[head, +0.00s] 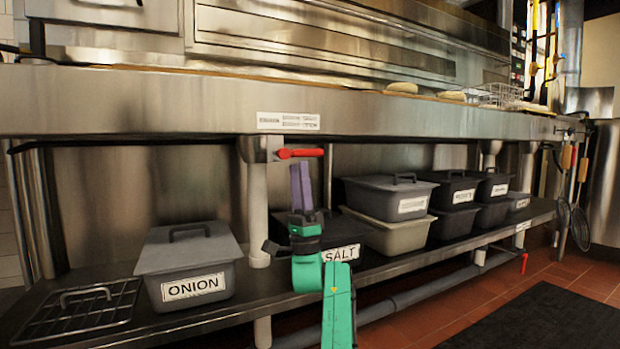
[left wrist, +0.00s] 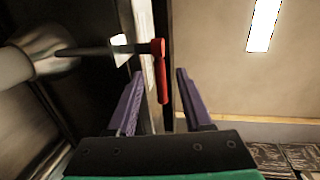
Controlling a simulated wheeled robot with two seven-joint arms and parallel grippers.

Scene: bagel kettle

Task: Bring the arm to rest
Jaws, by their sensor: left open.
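My left arm, green and black, rises from the bottom middle of the head view. My left gripper (head: 300,186) points upward with purple fingers, in front of the lower shelf and below the counter edge. In the left wrist view the two fingers of this gripper (left wrist: 160,72) stand apart, open. The red valve handle (left wrist: 160,78) appears between the fingertips there; I cannot tell how far beyond them it is. In the head view the red handle (head: 300,153) sits just above the fingertips. Nothing is held. My right gripper is not in view.
The steel counter (head: 180,105) overhangs the lower shelf (head: 400,265). The shelf holds an ONION bin (head: 185,262), a partly hidden SALT bin (head: 362,252), several other lidded bins, and a wire rack (head: 80,310). The tiled floor (head: 460,302) is open at right, with a dark mat (head: 545,322).

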